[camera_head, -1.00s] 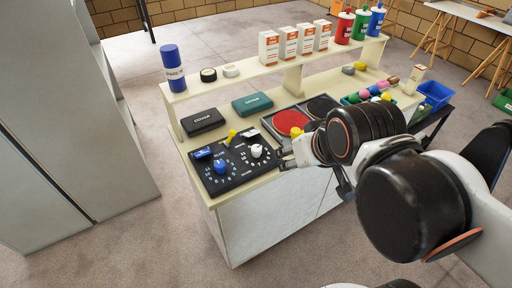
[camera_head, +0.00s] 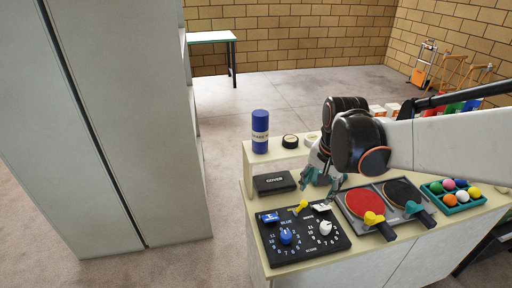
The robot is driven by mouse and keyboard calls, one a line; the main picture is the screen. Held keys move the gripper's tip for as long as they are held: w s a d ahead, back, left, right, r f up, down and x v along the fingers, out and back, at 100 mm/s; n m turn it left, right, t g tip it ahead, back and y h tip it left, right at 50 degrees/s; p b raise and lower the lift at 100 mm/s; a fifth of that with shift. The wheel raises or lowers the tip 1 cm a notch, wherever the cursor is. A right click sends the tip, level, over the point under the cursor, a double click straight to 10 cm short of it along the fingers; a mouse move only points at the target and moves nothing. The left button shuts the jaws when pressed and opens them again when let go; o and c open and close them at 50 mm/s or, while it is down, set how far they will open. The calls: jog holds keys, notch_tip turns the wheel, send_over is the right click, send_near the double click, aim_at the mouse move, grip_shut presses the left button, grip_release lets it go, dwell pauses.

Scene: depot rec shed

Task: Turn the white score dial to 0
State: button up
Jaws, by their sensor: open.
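The black score board (camera_head: 304,252) lies on the counter, with rings of numbers around two dials. The white score dial (camera_head: 325,228) is on its right half and the blue dial (camera_head: 286,237) on its left half. The white dial's pointer setting is too small to read. My gripper (camera_head: 320,194) is open, pointing down just behind the board's back right corner. It is apart from the white dial, farther back, and nothing shows between its fingers.
A small yellow piece (camera_head: 301,206) stands at the board's back edge. A red paddle (camera_head: 366,205) and a black paddle (camera_head: 404,194) lie to the right, then a ball tray (camera_head: 462,207). A black cover box (camera_head: 274,184) and a shelf with a blue bottle (camera_head: 260,131) stand behind.

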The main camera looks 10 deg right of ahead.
aim_at(326, 225)
jog(key=w+d+f+m+g, duration=0.2)
jog(key=d+f+m+g, duration=0.1)
jog(key=d+f+m, duration=0.3)
jog(key=shift+n, duration=0.6)
jog(key=f+b, duration=0.1)
jog(key=f, duration=0.3)
jog(key=f+b, duration=0.1)
jog(key=f, duration=0.4)
jog(key=d+f+b, duration=0.1)
jog(key=f+b, duration=0.1)
jog(key=f, duration=0.3)
jog(key=shift+f, duration=0.2)
jog(key=c, duration=1.1)
